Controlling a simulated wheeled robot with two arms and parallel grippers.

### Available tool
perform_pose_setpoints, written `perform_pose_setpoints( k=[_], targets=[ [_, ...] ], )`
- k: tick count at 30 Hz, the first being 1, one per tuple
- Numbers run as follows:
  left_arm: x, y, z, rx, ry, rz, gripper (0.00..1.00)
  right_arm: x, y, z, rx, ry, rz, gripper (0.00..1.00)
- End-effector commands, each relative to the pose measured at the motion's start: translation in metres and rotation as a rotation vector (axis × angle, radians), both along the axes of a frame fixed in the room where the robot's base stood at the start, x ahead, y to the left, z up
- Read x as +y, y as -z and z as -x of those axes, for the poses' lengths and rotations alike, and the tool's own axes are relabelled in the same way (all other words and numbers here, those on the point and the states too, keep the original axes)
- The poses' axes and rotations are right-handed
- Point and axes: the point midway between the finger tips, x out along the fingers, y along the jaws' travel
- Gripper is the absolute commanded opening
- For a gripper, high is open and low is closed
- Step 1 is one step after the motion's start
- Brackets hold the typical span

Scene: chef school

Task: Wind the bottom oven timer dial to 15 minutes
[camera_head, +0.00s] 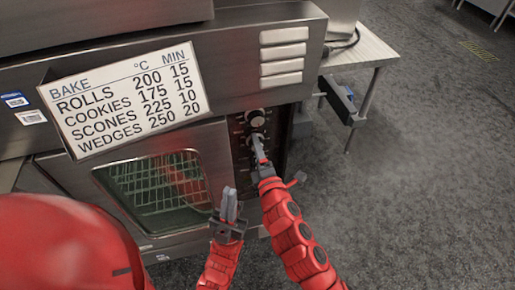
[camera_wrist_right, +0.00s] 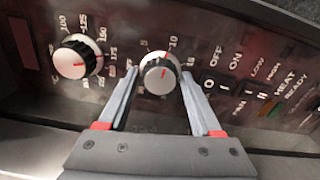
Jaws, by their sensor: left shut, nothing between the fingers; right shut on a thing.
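The timer dial (camera_wrist_right: 160,72) is a dark knob with a pale silver face and a short red mark, ringed by minute numbers including 5 and 10. In the right wrist view my right gripper (camera_wrist_right: 160,88) has one finger on each side of it and is shut on it. I cannot tell the exact minute its mark points at. In the head view my right gripper (camera_head: 259,150) reaches the oven's control panel (camera_head: 238,128) and hides that dial. My left gripper (camera_head: 229,204) is shut and empty, in front of the oven door, apart from the panel.
A temperature dial (camera_wrist_right: 78,59) sits beside the timer dial, with switches (camera_wrist_right: 212,84) on the other side. A bake chart (camera_head: 125,98) leans on the oven front above the glass door (camera_head: 155,190).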

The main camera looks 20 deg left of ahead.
Motion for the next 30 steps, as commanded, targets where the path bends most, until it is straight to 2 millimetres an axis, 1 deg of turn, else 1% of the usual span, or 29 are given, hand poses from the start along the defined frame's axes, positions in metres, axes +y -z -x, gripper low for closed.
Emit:
perform_pose_setpoints(
  k=[10, 18, 30],
  targets=[
    [0.0, -0.002, 0.0, 0.0, 0.0, 0.0, 0.0, -0.001, 0.0, -0.001, 0.187, 0.004, -0.272, 0.1],
    [0.0, -0.008, 0.0, 0.0, 0.0, 0.0, 0.0, -0.001, -0.002, 0.0, 0.327, 0.002, -0.482, 0.1],
    [0.0, -0.017, 0.0, 0.0, 0.0, 0.0, 0.0, -0.001, -0.002, -0.001, 0.487, 0.003, -0.717, 0.1]
  ],
)
